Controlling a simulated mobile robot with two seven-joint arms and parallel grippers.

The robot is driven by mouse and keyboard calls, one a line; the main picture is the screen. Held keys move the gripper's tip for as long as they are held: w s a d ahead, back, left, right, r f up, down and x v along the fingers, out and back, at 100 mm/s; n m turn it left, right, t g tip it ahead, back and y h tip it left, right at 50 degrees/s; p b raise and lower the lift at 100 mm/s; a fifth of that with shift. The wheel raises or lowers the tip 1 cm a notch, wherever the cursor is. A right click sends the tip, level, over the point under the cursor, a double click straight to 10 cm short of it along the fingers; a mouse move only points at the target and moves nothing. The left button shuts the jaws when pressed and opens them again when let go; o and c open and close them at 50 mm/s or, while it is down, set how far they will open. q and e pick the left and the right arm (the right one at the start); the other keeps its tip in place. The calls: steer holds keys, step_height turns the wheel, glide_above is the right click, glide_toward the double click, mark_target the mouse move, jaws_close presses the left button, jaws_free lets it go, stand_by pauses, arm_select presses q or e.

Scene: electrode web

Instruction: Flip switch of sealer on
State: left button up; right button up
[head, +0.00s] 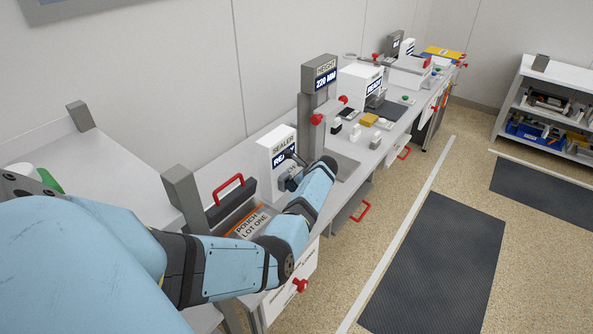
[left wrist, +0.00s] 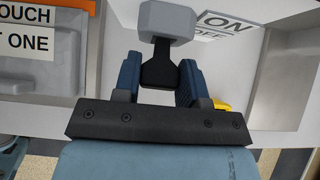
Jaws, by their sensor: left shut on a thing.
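The sealer (head: 277,143) is a white box on the bench in the middle of the head view, with a dark display on its front. Its switch (left wrist: 160,68) shows in the left wrist view as a black lever joined to a grey faceted piece. An ON/OFF label (left wrist: 226,22) sits right of it, with OFF partly hidden. My left gripper (left wrist: 160,74) is shut on the black lever, one blue finger on each side. My right gripper is not in view.
A pouch lot one tray (head: 249,222) lies beside the sealer, near a red-handled dark part (head: 229,192). A grey height post (head: 319,90) and white ready box (head: 360,88) stand farther along the bench. A shelf (head: 560,90) stands at right.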

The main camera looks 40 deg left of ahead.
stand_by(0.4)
arm_select(q)
steer(key=o, duration=0.9)
steer(key=shift+s, duration=0.1)
steer(key=shift+r, duration=0.1)
steer(key=v, duration=1.3)
steer(key=shift+r, duration=0.4)
